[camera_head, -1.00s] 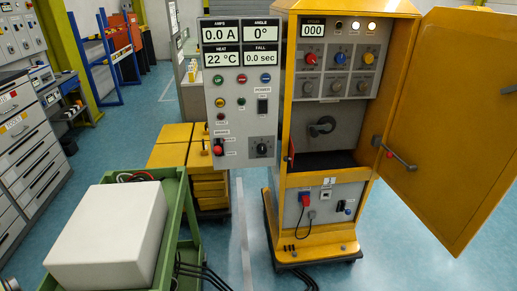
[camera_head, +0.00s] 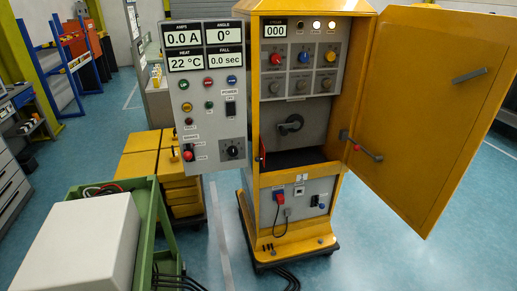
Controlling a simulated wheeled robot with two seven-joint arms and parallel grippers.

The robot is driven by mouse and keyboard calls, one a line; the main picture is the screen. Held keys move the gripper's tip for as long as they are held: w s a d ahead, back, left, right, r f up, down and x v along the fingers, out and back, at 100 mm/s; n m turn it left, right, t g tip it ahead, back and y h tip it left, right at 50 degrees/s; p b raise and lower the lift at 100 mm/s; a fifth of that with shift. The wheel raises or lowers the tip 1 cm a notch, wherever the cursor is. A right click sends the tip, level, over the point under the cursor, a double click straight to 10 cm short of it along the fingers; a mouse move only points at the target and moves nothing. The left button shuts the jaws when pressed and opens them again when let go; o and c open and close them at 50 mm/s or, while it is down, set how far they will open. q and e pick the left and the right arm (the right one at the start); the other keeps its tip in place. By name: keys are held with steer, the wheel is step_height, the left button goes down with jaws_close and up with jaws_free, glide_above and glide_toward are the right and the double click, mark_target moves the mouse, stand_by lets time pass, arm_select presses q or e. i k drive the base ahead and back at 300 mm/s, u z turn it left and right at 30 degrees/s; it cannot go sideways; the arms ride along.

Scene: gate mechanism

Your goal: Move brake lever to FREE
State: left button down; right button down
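A small lever with a red knob (camera_head: 188,153) is at the lower left of the grey control panel (camera_head: 206,135). Small labels sit around it, too small to read, so I cannot tell which position it is in or be sure it is the brake lever. The panel's displays (camera_head: 204,47) read 0.0 A, 0°, 22 °C and 0.0 sec. The panel stands at the left side of the yellow cabinet (camera_head: 254,110). Neither of my grippers is in view.
The cabinet's yellow door (camera_head: 425,110) stands open to the right, with a red-tipped handle (camera_head: 367,149). A green cart (camera_head: 146,235) with a white box (camera_head: 75,245) stands at front left. Yellow drawers (camera_head: 180,190) are behind it. The blue floor at right is clear.

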mark_target(186, 155)
steer(key=k, duration=0.6)
steer(key=z, duration=0.4)
steer(key=i, duration=1.6)
steer(key=u, duration=0.45)
